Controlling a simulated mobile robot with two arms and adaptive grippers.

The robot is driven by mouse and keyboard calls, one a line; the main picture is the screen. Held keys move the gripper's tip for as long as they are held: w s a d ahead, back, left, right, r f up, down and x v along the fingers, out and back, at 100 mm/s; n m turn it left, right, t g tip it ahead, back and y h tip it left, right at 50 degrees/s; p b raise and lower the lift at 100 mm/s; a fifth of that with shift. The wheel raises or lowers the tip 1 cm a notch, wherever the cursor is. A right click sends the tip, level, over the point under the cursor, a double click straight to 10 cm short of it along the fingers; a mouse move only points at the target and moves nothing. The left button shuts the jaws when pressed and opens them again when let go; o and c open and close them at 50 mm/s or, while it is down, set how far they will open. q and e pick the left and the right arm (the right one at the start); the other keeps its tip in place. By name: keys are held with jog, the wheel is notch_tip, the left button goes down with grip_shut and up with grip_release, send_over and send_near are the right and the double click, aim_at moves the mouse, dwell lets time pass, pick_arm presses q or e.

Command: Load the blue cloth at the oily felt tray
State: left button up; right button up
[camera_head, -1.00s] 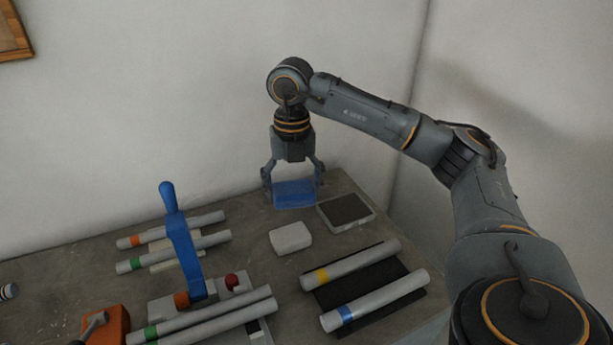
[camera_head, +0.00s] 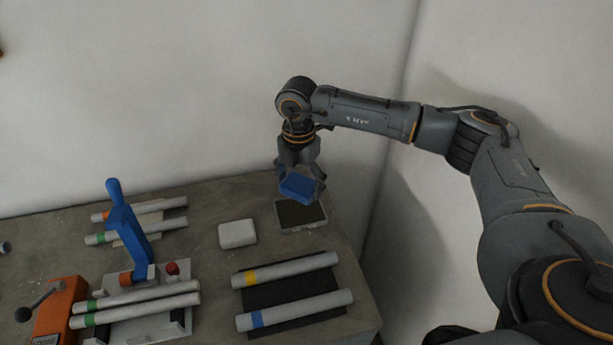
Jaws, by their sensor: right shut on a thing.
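The blue cloth (camera_head: 297,187) is a folded block in my right gripper (camera_head: 300,186), whose fingers are shut on it at both sides. The gripper holds it tilted, just above the back edge of the oily felt tray (camera_head: 317,224). The tray is a shallow grey tray with a dark felt inside, near the table's back right. In this view the cloth overlaps the tray's far edge; whether they touch I cannot tell. My left gripper is not in view.
A white block (camera_head: 237,233) sits left of the tray. Grey tubes with yellow (camera_head: 285,270) and blue (camera_head: 295,310) bands lie on a black mat in front. A blue lever (camera_head: 128,230), more tubes and an orange block (camera_head: 60,310) stand at left.

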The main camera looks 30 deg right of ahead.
aim_at(300, 211)
jog(key=shift+a+f+b, duration=0.15)
jog(key=shift+f+b, duration=0.25)
jog(key=shift+f, duration=0.35)
notch_tip(300, 211, down, 4)
jog(key=shift+r+b, duration=0.2)
jog(key=shift+b, duration=0.85)
jog(key=shift+f, duration=0.35)
jog(key=shift+f+b, duration=0.55)
jog(key=shift+b, duration=0.05)
dwell(0.4)
jog(key=shift+r+p, duration=2.15)
jog(key=shift+r, duration=1.45)
